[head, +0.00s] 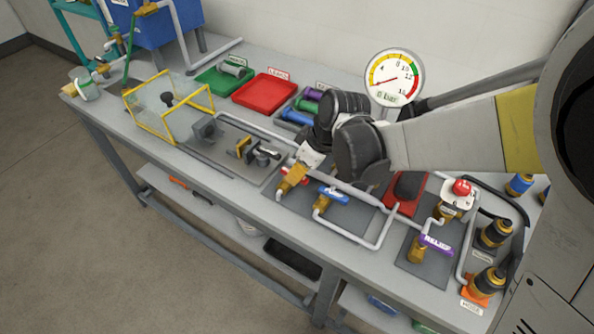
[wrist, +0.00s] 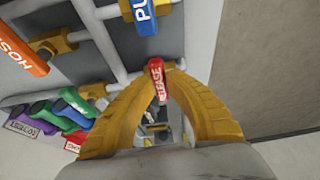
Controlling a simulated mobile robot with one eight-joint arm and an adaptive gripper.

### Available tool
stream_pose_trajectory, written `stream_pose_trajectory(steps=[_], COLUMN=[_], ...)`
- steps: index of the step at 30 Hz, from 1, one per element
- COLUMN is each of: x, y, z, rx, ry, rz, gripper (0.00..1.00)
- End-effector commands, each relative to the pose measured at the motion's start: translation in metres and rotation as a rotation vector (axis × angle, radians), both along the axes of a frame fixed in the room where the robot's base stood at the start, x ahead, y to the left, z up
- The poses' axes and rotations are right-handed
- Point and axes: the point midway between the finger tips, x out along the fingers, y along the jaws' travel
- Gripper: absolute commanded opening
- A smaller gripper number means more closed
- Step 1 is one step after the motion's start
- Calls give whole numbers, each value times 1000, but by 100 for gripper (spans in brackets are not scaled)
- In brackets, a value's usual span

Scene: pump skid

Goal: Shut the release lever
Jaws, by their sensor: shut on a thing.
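The red release lever (wrist: 157,82) is between the yellow fingers of my gripper (wrist: 162,75) in the wrist view, with part of its white lettering showing. My gripper is shut on it. In the head view my gripper (head: 293,178) is low over the front of the bench, and red ends of the lever (head: 287,172) show beside the fingers. The valve body under the lever is mostly hidden by the fingers. I cannot tell the lever's exact angle to its pipe.
A blue pump lever (head: 332,195) stands close to the right, with a purple relief lever (head: 436,244) farther right. A pressure gauge (head: 394,77) rises behind my wrist. A yellow-framed clear guard (head: 168,100) and a red tray (head: 264,91) are to the left. Pipes run between the valves.

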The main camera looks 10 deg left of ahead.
Motion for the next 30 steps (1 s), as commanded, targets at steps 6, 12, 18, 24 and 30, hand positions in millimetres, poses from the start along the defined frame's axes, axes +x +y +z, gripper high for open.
stream_pose_trajectory(steps=[6, 12, 18, 24, 30], x=[0, 0, -1, -6, -12], y=[0, 0, -2, -15, -31], z=[0, 0, 5, 39, 80], rx=[-1, 0, 0, 0, 0], ry=[0, -1, -1, 0, 0], rz=[0, -1, -1, -3, -3], gripper=[37, 39, 39, 39, 39])
